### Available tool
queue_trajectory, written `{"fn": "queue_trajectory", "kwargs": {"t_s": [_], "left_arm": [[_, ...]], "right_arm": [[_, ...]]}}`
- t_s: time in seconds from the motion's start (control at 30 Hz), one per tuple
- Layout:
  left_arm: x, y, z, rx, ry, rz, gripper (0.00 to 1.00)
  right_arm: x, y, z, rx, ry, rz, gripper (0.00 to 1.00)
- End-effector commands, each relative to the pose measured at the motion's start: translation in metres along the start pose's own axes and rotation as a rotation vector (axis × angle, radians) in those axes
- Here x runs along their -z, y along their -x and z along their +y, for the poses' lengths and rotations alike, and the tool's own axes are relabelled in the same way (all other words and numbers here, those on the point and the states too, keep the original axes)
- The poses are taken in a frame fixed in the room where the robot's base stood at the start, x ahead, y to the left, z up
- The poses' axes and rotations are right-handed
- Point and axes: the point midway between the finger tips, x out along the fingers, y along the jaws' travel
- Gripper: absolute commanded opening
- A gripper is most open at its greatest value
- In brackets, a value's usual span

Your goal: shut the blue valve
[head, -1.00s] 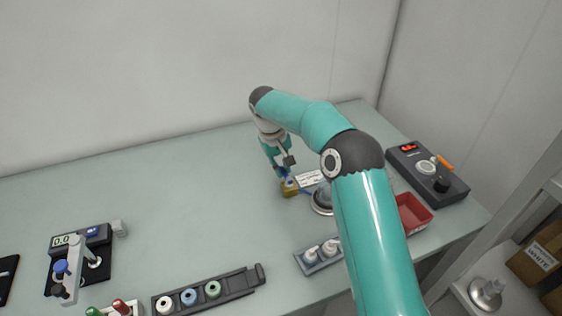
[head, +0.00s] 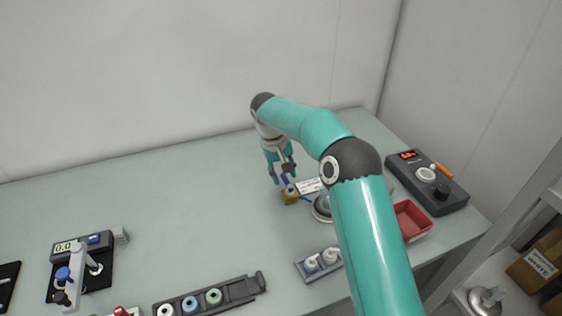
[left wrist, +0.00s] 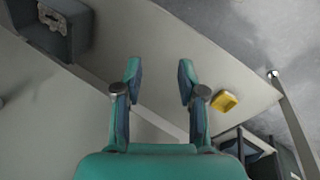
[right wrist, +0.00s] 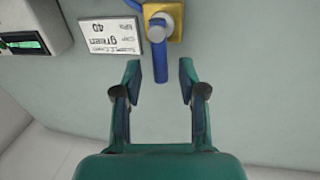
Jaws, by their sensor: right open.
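The valve has a blue lever (right wrist: 160,62) on a brass-coloured body (right wrist: 176,22) in the right wrist view. The lever points down the picture, toward my gripper. In the head view the brass body (head: 290,197) and blue lever (head: 286,180) sit on the table below my right gripper (head: 281,174). My right gripper (right wrist: 160,72) is open, and the lever's free end appears between its fingertips. Whether they touch it I cannot tell. My left gripper (left wrist: 160,72) is open and empty in the left wrist view, and out of the head view.
A white label card (right wrist: 110,36) lies beside the valve. A red tray (head: 411,221), a dark control box (head: 428,180) and a grey cap holder (head: 318,263) stand to the right. The table's left middle (head: 170,210) is clear.

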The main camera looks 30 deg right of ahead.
Motion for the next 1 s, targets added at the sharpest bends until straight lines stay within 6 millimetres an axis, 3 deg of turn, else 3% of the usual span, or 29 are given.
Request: {"fn": "queue_trajectory", "kwargs": {"t_s": [0.17, 0.5, 0.73, 1.0], "left_arm": [[0.0, 0.0, 0.0, 0.0, 0.0, 0.0, 0.4], [0.0, 0.0, 0.0, 0.0, 0.0, 0.0, 0.4], [0.0, 0.0, 0.0, 0.0, 0.0, 0.0, 0.4], [0.0, 0.0, 0.0, 0.0, 0.0, 0.0, 0.4]], "right_arm": [[0.001, 0.024, -0.001, 0.001, 0.001, 0.004, 0.41], [0.001, 0.091, -0.001, 0.001, 0.0, 0.004, 0.41], [0.0, 0.11, -0.001, 0.0, 0.0, 0.001, 0.41], [-0.001, 0.115, -0.001, 0.0, 0.001, -0.001, 0.41]]}}
